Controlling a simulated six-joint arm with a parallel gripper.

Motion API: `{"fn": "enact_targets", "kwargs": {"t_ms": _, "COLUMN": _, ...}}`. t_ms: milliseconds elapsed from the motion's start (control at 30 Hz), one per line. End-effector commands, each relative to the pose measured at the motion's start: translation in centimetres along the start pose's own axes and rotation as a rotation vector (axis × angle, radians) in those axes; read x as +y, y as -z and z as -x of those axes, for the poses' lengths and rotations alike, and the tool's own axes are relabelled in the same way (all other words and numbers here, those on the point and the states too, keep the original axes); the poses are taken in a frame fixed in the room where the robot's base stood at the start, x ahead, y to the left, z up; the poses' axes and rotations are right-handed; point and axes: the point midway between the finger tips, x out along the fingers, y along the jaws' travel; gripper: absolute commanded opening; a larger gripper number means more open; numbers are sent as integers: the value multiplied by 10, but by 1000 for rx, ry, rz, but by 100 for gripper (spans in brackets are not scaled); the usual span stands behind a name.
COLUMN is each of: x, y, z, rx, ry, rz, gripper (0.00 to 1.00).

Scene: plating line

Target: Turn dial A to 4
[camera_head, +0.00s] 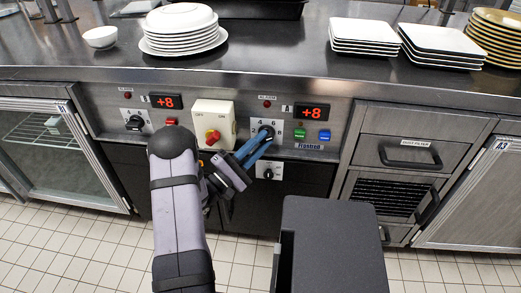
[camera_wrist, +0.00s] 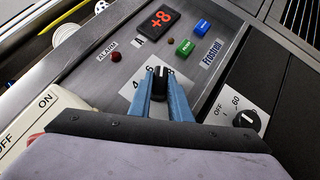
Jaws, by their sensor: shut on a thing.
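Dial A (camera_wrist: 159,83) is a black knob on a white plate marked with numbers, below the display with the label A. My gripper (camera_wrist: 159,76) has one blue finger on each side of the knob and is shut on it. In the head view my gripper (camera_head: 264,138) reaches the same plate (camera_head: 279,124) from the lower left, and its fingers hide most of the knob. The 4 and 6 show along the top of the plate, with 2 at left and 8 at right. I cannot tell clearly which number the pointer faces.
The display (camera_head: 312,113) reads +8, with green (camera_head: 300,133) and blue (camera_head: 324,135) buttons below. A red switch on a beige box (camera_head: 212,137) is just left of my gripper. A lower knob (camera_head: 268,173) sits close beneath. Another dial (camera_head: 134,122) is at left. Plates (camera_head: 184,44) stand on the counter.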

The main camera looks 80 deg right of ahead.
Motion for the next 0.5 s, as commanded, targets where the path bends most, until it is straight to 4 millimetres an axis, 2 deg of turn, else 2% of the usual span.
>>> {"fn": "enact_targets", "kwargs": {"t_ms": 33, "x": -8, "y": 3, "z": 2, "rx": 2, "ry": -29, "rz": 29, "gripper": 0}}
{"fn": "enact_targets", "kwargs": {"t_ms": 500, "x": -15, "y": 3, "z": 3, "rx": -1, "ry": -266, "rz": 263, "gripper": 0}}
